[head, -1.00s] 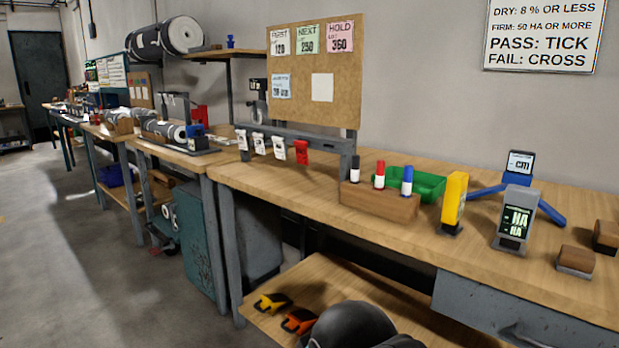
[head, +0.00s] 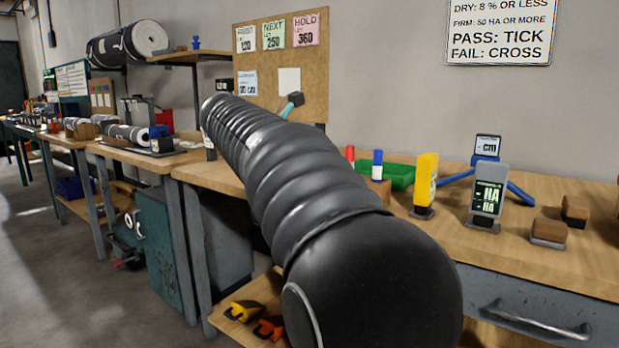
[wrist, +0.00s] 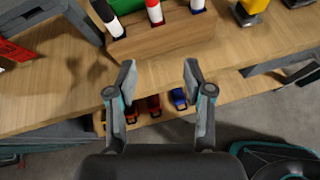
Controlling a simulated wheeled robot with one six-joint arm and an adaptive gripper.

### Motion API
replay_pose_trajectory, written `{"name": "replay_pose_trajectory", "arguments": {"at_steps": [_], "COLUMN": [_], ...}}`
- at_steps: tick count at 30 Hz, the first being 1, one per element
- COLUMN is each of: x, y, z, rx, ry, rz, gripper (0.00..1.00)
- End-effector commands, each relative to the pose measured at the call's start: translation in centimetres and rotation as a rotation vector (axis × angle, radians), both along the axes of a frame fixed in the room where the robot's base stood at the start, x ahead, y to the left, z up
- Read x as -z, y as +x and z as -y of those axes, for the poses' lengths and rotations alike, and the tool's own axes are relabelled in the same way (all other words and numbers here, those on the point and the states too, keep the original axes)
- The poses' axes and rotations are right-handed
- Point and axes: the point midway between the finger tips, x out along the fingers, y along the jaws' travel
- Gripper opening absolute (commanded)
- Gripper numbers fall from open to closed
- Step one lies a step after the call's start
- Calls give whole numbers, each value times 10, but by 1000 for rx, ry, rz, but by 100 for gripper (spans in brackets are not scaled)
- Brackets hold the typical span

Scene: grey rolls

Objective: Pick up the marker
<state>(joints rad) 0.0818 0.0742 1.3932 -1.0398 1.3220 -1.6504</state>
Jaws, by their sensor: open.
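Three white-bodied markers stand in a wooden block (wrist: 165,40) near the bench edge: a black-capped marker (wrist: 107,18), a red marker (wrist: 155,12) and a blue marker (wrist: 197,5) in the wrist view. In the head view, the red marker (head: 350,154) and blue marker (head: 378,162) show beside my arm, which hides the black one and most of the block. My gripper (wrist: 159,72) is open and empty in the wrist view. Its fingertips point toward the block, just short of its front face in the picture, and touch no marker.
A yellow meter (head: 425,180), a grey HA meter (head: 487,193) and wooden blocks (head: 548,234) stand to the right. A lower shelf (wrist: 250,92) holds small coloured clamps.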

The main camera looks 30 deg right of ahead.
Motion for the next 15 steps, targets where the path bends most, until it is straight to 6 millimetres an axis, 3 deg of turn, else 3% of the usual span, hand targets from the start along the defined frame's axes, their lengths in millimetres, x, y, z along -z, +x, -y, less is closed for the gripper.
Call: {"name": "replay_pose_trajectory", "arguments": {"at_steps": [7,15], "x": [-13,4], "y": [17,25], "z": [22,63], "rx": [-10,-8], "ry": [-121,-123], "rz": [-133,-139], "gripper": [52,52]}}
